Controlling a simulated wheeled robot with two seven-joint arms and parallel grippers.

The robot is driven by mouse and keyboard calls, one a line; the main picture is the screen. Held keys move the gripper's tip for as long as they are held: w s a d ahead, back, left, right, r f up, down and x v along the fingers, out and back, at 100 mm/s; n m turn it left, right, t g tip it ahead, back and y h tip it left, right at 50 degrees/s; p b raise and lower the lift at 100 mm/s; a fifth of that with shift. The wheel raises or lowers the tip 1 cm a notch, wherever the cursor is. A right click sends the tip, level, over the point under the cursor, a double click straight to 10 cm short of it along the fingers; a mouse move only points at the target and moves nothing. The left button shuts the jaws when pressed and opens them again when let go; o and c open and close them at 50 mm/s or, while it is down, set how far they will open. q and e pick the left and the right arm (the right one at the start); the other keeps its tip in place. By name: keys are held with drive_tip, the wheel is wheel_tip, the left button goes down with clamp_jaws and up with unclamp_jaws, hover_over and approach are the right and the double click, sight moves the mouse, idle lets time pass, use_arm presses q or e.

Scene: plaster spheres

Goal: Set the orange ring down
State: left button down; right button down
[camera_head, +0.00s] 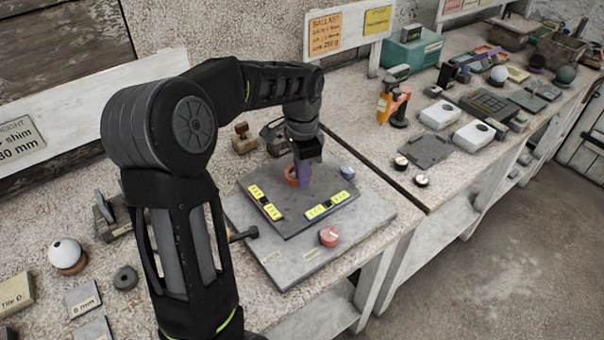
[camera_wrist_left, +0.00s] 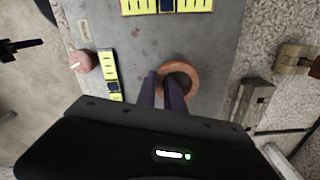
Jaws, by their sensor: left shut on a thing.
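The orange ring (camera_head: 291,175) is at the dark grey plate (camera_head: 297,222), near its back edge. My left gripper (camera_head: 304,183) points down with its purple fingers at the ring. In the left wrist view the fingers (camera_wrist_left: 162,92) close on the near-left part of the ring (camera_wrist_left: 181,67), one finger over its opening and one outside. I cannot tell whether the ring touches the plate. The fingers hide part of the ring.
Two yellow scales (camera_head: 265,202) (camera_head: 330,205) lie on the plate, which rests on a lighter slab (camera_head: 375,217). A red-topped knob (camera_head: 329,236) stands in front and a bluish ball (camera_head: 347,172) to the right. Wooden-topped weights (camera_head: 243,140) stand behind. A white ball (camera_head: 66,253) sits at left.

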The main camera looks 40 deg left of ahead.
use_arm(q)
drive_tip(key=shift+f+b, duration=0.45)
drive_tip(key=shift+f, duration=0.3)
idle(0.6)
drive_tip(key=c, duration=1.4)
unclamp_jaws()
drive_tip(key=shift+o, duration=0.2)
drive_tip(key=shift+r, duration=0.2)
drive_tip(key=shift+r+p, duration=1.7)
drive_tip(key=shift+r, duration=0.2)
